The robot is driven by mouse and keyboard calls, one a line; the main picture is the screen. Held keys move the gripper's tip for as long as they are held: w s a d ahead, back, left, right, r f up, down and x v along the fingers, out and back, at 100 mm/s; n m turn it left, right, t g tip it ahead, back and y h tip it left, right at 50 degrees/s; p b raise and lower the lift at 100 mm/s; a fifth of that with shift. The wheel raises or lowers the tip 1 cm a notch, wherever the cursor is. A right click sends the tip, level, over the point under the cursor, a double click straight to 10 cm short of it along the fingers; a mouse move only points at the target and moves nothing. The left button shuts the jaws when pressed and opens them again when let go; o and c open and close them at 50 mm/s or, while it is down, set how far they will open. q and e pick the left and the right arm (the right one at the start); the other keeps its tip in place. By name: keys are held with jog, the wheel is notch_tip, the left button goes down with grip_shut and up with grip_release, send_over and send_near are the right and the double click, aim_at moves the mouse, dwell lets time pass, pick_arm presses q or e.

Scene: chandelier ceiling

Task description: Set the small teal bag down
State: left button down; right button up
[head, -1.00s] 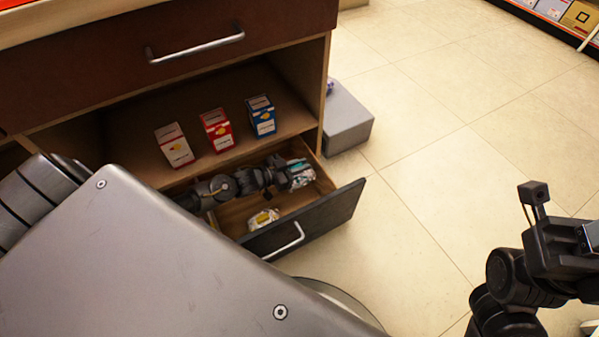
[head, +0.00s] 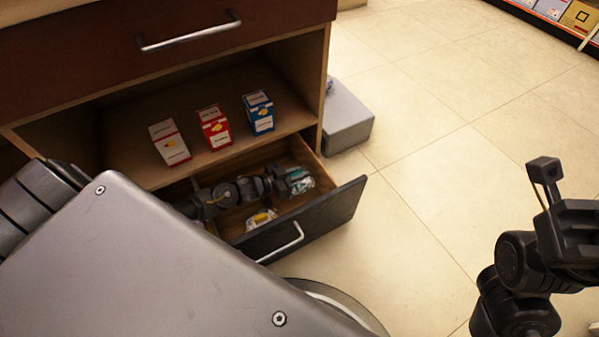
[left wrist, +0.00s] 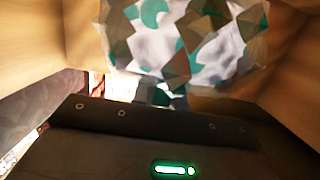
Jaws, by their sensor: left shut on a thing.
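The small teal bag (head: 301,183), white with teal patches, is inside the open drawer (head: 333,212) at its right end. It fills the top of the left wrist view (left wrist: 185,45), between the wooden drawer walls. My left gripper (head: 290,180) reaches into the drawer from the left and is shut on the bag. Its fingertips are mostly hidden, and I cannot tell whether the bag touches the drawer floor. My right arm shows at the lower right of the head view, but its fingertips are not visible.
A yellow and white packet (head: 261,219) lies in the drawer near its front wall. A white box (head: 170,143), a red box (head: 215,128) and a blue box (head: 259,113) stand on the shelf above. A grey box (head: 346,118) sits on the floor beside the cabinet.

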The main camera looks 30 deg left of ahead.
pick_arm(q)
jog(key=c, duration=1.4)
grip_release()
